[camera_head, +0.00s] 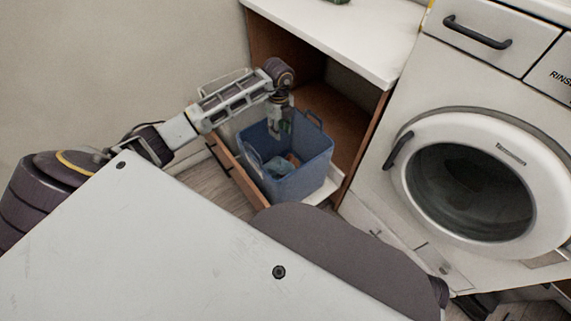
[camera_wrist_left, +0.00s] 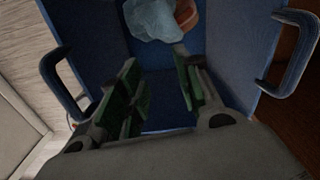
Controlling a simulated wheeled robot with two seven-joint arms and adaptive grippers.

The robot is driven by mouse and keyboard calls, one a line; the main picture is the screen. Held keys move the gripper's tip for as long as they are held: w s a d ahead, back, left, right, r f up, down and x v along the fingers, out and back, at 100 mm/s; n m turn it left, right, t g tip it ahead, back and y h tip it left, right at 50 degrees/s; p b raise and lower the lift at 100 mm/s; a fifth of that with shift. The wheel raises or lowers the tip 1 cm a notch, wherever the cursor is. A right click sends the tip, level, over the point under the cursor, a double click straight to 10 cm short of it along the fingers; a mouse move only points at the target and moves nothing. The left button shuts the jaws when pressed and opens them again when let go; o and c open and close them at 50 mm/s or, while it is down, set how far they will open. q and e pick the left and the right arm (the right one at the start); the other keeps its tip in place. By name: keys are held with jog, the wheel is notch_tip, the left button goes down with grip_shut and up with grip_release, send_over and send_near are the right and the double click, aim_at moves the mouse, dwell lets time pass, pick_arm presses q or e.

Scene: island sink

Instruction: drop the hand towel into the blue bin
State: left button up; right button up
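The blue bin (camera_head: 303,180) stands on a pulled-out shelf or drawer under the white counter. In the left wrist view the bin (camera_wrist_left: 100,35) shows with a handle on each side. A light blue cloth (camera_head: 276,167), which looks like the hand towel, lies inside the bin; it also shows in the left wrist view (camera_wrist_left: 156,18). My left gripper (camera_head: 279,128) points down over the bin's opening. In the left wrist view its green-padded fingers (camera_wrist_left: 162,100) are apart with nothing between them, and the cloth lies beyond them. My right gripper is not in view.
A reddish-brown item (camera_head: 293,159) lies beside the cloth in the bin. A white washing machine (camera_head: 385,200) with a round door stands to the right. The counter (camera_head: 350,38) overhangs the open cabinet behind the bin. Bare wall is at the left.

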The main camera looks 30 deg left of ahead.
pick_arm(q)
jog(key=o, duration=1)
notch_tip(320, 180, up, 6)
jog(key=p, duration=0.4)
jog(key=shift+f, duration=0.2)
dwell(0.5)
jog(key=shift+r, duration=6)
jog(key=shift+f, duration=0.1)
